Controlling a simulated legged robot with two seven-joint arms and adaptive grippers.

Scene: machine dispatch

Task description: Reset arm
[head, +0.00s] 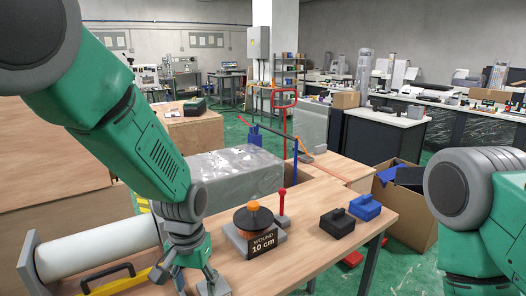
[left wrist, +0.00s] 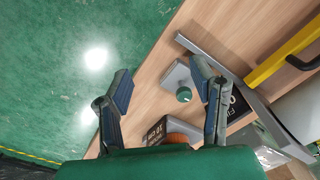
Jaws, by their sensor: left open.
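My left arm comes in from the left in the head view and reaches down over the wooden workbench (head: 334,255). My left gripper (head: 197,284) is low at the bottom edge of that view, left of the sign reading "WOUND 10 cm" (head: 263,244). In the left wrist view the left gripper (left wrist: 163,92) has its fingers wide apart with nothing held. A grey block with a green knob (left wrist: 183,94) shows between the fingers, near the right one. My right arm shows at the right edge of the head view; its gripper is out of view.
A round brown-bristled piece (head: 253,217) on a grey base stands behind the sign. A red-knobbed lever (head: 282,204), a black block (head: 337,222) and a blue block (head: 365,207) are on the bench. A white roll (head: 95,248) lies left. A cardboard box (head: 404,215) stands right.

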